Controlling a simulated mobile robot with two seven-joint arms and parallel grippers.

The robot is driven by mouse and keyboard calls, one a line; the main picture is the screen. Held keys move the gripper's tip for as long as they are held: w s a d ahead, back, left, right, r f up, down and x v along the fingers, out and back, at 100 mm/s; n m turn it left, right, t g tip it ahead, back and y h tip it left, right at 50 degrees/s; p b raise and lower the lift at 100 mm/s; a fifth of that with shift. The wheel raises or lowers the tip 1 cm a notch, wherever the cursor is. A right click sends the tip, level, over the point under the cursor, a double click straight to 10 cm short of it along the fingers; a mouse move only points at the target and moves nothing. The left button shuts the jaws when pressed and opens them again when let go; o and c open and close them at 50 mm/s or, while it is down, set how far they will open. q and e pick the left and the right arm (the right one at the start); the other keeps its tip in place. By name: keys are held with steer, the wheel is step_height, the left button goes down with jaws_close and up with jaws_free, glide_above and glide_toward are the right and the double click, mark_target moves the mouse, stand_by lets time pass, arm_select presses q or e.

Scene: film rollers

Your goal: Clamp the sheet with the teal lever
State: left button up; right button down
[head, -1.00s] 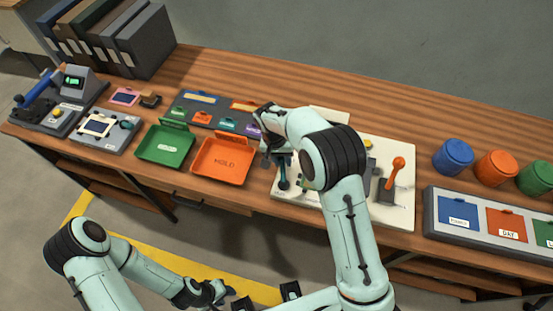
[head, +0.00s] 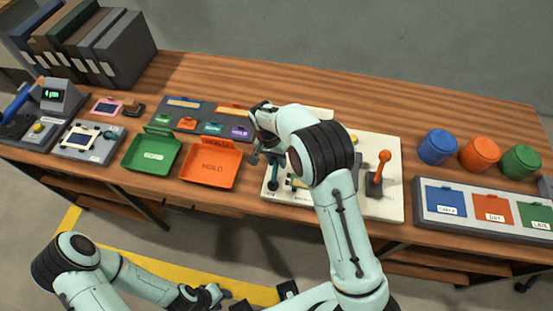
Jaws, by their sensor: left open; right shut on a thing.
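The teal lever (head: 274,174) stands near the left end of a cream board (head: 393,207) on the bench, roughly upright, its top hidden at my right gripper. My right gripper (head: 262,153) reaches over the board from the right and is shut at the lever's upper end, with the grip itself largely hidden. A pale flat edge (head: 320,113) shows behind my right wrist and may be the sheet; my arm covers most of that area. My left gripper (head: 213,296) is open and empty, low in front of the bench.
An orange lever (head: 382,165) stands on the board's right part. An orange tray (head: 211,166) and a green tray (head: 152,154) lie left of the board. Blue (head: 437,147), orange and green round containers stand at right, behind a labelled card rack (head: 420,196).

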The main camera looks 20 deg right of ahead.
steer(key=shift+r, duration=0.1)
steer(key=c, duration=0.8)
jaws_free()
arm_select(q)
steer(key=shift+w+r+p, duration=0.65)
steer(key=shift+r+p, duration=0.05)
steer(key=shift+r, duration=0.25)
arm_select(e)
steer(key=r, duration=0.4)
steer(key=w+a+r, duration=0.1)
steer(key=r, duration=0.3)
steer(key=a+r, duration=0.1)
steer(key=r, duration=0.4)
steer(key=shift+w, duration=0.4)
arm_select(q)
steer(key=shift+s, duration=0.1)
